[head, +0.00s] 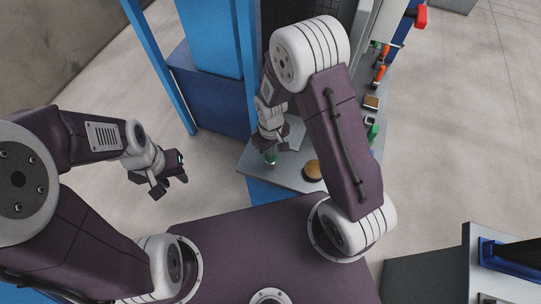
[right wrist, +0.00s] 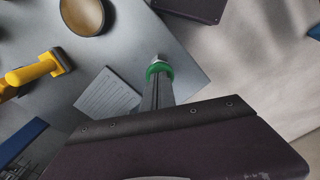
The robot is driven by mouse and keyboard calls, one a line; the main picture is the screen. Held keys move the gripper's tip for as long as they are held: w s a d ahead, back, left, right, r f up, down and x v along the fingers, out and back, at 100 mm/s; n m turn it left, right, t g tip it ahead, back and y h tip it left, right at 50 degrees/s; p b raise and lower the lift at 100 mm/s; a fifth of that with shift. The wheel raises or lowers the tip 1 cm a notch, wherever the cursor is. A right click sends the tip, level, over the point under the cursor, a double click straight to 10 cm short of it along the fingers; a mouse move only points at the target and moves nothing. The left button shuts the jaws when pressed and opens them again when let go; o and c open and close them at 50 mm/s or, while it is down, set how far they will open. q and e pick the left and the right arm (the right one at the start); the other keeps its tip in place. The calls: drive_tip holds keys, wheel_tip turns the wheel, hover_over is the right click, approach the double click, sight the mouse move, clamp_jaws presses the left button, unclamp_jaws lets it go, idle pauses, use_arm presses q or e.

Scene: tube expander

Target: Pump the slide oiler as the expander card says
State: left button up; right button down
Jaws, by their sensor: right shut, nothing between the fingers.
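My right gripper (head: 271,149) is shut and empty, pointing down over the grey bench top. Its fingers (right wrist: 158,92) point at a small green-collared fitting with a silver top, likely the slide oiler (right wrist: 159,67). The green part also shows just below the fingers in the head view (head: 270,158). The fingertips overlap it in view; I cannot tell whether they touch it. A pale card with printed lines (right wrist: 107,96), perhaps the expander card, lies beside it; its text is unreadable. My left gripper (head: 168,183) is open and empty, left of the bench, over the floor.
A round brown-topped thing (right wrist: 83,14) and a yellow handle (right wrist: 36,71) are on the bench near the fitting. Orange and green parts (head: 380,72) line the bench's right side. Blue machine posts (head: 160,65) rise behind. A grey cabinet (head: 480,265) stands front right.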

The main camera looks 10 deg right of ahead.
drive_tip(key=shift+f, duration=0.45)
idle(0.3)
wheel_tip(320, 180, up, 4)
drive_tip(key=p, duration=0.3)
drive_tip(key=shift+p, duration=0.3)
drive_tip(key=shift+f, duration=0.1)
drive_tip(key=shift+f, duration=0.1)
